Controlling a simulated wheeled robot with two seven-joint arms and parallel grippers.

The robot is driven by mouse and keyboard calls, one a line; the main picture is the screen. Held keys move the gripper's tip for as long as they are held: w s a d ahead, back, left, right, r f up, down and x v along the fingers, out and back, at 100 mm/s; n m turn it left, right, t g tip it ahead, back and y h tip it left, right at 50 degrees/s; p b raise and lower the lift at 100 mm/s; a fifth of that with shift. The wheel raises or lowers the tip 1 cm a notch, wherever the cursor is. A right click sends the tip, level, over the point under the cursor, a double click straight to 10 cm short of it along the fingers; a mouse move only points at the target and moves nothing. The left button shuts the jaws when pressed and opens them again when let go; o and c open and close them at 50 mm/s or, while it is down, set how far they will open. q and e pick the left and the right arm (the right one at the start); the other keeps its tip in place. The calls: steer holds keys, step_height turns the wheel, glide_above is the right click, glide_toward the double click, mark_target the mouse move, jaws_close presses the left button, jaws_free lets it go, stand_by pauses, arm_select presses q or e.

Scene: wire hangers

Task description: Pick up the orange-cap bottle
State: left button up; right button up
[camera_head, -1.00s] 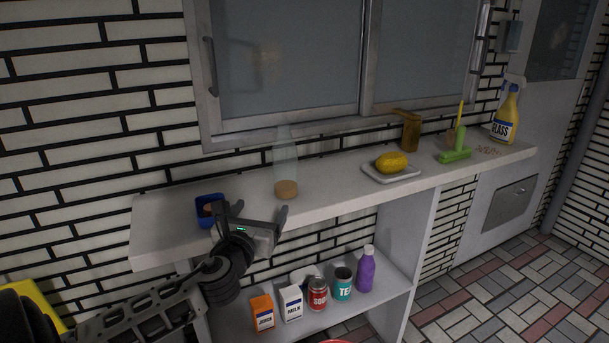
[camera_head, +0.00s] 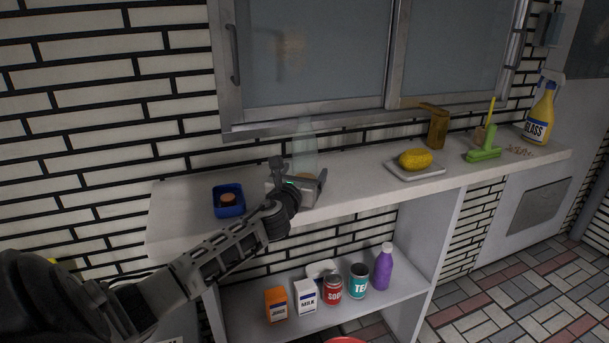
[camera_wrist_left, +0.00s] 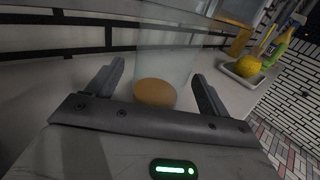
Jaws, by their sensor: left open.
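The bottle (camera_head: 305,146) is clear, pale and upright on the counter, close to the window wall. My left gripper (camera_head: 298,170) is in front of its lower part and hides its foot in the head view. In the left wrist view the see-through bottle (camera_wrist_left: 165,50) stands between the lines of the two open fingers (camera_wrist_left: 157,72). An orange-brown round piece (camera_wrist_left: 155,93) shows at its lower end. The fingers are open and hold nothing; I cannot tell whether they touch the bottle. My right gripper is not in view.
A blue box (camera_head: 229,203) with a brown round thing inside stands left of the gripper. The counter (camera_head: 350,185) is clear between bottle and dish.

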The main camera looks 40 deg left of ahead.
arm_select(q)
steer(key=x, duration=0.4)
steer(key=shift+f, duration=0.1)
steer(key=c, duration=1.1)
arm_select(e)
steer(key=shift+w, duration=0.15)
arm_select(q)
steer(key=shift+r, duration=1.25)
steer(key=s+r, duration=0.1)
steer(key=r, duration=0.1)
steer(key=s+r+p, duration=0.1)
steer(key=s+r, duration=0.1)
steer(key=s+r+p, duration=0.1)
steer(key=s+r, duration=0.1)
steer(key=shift+d+r, duration=0.1)
steer(key=shift+r, duration=0.3)
glide_toward(295, 136)
steer(key=shift+s+a+r+p, duration=0.15)
steer(key=shift+a+r+p, duration=0.05)
steer(key=shift+a+r, duration=0.75)
steer(key=shift+s+a+r+p, duration=0.15)
steer(key=shift+a+r, duration=0.7)
steer(key=shift+a, duration=0.1)
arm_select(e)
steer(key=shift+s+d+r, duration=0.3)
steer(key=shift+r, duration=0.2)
